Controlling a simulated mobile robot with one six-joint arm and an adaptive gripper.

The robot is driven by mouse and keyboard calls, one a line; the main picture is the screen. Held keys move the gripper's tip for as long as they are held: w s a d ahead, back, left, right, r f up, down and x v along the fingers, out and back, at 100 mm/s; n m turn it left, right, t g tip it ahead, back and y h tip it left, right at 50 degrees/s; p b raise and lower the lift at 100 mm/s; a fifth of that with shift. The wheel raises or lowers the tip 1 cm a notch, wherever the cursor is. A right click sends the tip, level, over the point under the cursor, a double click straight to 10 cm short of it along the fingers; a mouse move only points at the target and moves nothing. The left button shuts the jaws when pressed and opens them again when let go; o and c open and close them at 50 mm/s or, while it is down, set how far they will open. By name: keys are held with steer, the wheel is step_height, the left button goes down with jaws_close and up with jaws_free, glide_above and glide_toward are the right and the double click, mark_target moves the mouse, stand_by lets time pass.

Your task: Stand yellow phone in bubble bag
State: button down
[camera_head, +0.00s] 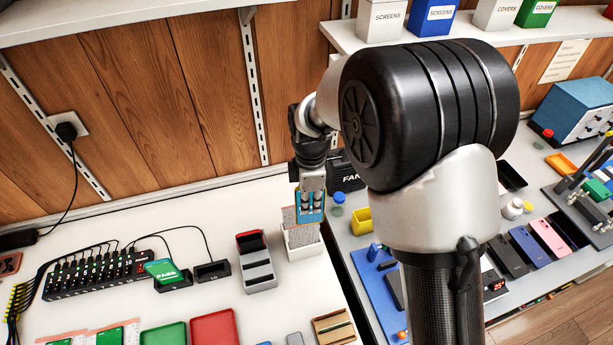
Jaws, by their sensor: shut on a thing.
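My gripper (311,196) points down over the right side of the white table and is shut on a phone (312,215). The phone shows a blue face with a thin yellowish edge, so it looks like the yellow phone seen from its screen side. It is upright. A grey, speckled bubble bag (290,216) stands in a white open holder (304,250) just below and behind the phone. The phone overlaps the bag and holder in this view; I cannot tell whether its lower edge is inside the bag.
A grey and red divided bin (257,263) stands left of the holder. A green "PASS" phone (162,270) rests on a dock further left. Green (163,335) and red (214,330) trays lie in front. A yellow bin (357,220) and blue mat (374,290) are to the right.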

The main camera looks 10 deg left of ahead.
mark_target(304, 222)
steer(key=shift+w+a+f+n+b, duration=0.1)
steer(key=shift+a+f+n+b, duration=0.2)
steer(key=shift+f+b, duration=0.3)
steer(key=shift+w+a+f+n+b, duration=0.1)
steer(key=shift+a+f+n+b, duration=0.25)
steer(key=shift+f, duration=0.35)
steer(key=shift+w+a+f+n+b, duration=0.15)
steer(key=shift+f+n+b, duration=0.2)
steer(key=shift+f+b, duration=0.3)
steer(key=shift+f, duration=0.35)
steer(key=shift+f, duration=0.45)
steer(key=shift+f+b, duration=0.15)
steer(key=shift+b, duration=0.2)
steer(key=shift+f+b, duration=1.35)
steer(key=shift+f, duration=0.9)
steer(key=shift+f, duration=0.15)
